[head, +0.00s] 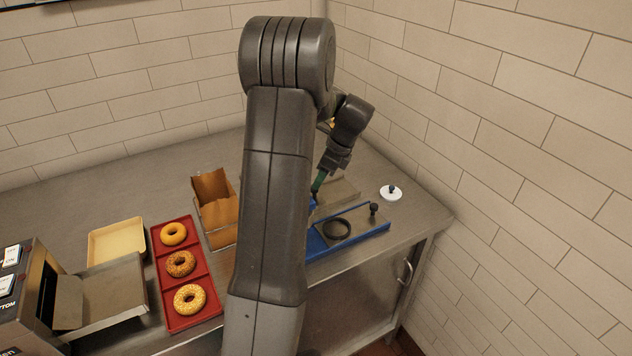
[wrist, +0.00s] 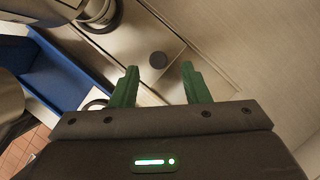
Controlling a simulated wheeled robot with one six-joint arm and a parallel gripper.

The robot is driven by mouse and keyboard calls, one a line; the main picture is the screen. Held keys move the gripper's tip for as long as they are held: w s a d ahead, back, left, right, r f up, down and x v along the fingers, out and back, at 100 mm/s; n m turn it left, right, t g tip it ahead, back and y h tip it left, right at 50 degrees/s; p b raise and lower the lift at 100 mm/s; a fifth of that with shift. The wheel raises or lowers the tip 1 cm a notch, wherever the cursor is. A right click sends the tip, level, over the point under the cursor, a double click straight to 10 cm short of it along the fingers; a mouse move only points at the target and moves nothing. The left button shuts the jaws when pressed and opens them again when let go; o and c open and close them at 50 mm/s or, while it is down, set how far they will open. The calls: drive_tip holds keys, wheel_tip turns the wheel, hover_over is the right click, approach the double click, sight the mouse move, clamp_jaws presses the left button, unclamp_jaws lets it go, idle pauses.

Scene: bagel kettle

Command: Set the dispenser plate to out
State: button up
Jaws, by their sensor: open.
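The dispenser has a blue base (head: 313,244) and a grey metal plate (head: 357,220) with a dark round ring (head: 337,229) and an upright black knob (head: 373,208) near its right end. My gripper (head: 316,190) has green fingers and is over the dispenser's far left side, partly behind my arm.
A white disc with a black knob (head: 391,193) lies at the table's right. A red tray (head: 165,286) of bagels, an open brown box (head: 213,216), a yellow tray (head: 117,241) and a toaster-like machine (head: 28,300) stand left. Tiled walls (head: 480,100) bound the back and right.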

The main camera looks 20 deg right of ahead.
drive_tip(key=shift+x, duration=1.9)
drive_tip(key=shift+s, duration=0.15)
clamp_jaws()
